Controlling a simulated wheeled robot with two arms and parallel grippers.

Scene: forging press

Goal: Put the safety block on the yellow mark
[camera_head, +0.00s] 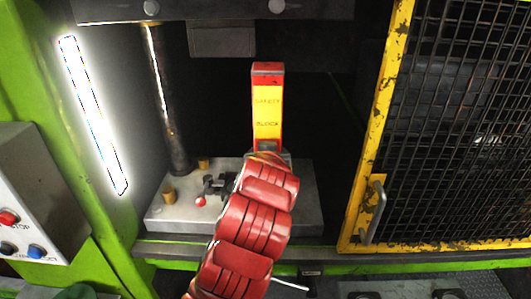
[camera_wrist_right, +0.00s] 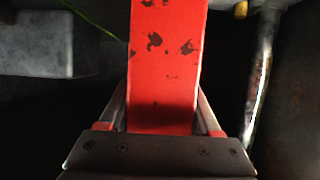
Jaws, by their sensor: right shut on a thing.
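My right gripper (camera_wrist_right: 165,118) is shut on the safety block; the block's worn red side (camera_wrist_right: 167,60) fills the space between the fingers. In the head view my red arm hides most of this gripper and the block's lower end. I cannot tell whether the block touches the bed below. I see no yellow mark. My left gripper is not in view.
A grey bed plate (camera_head: 168,214) lies below, with brass-coloured pegs and a dark fitting with a red knob (camera_head: 200,201). A steel column (camera_head: 168,105) stands left of the block. The upper press part (camera_head: 222,40) hangs above. A yellow-framed mesh guard (camera_head: 380,125) stands right.

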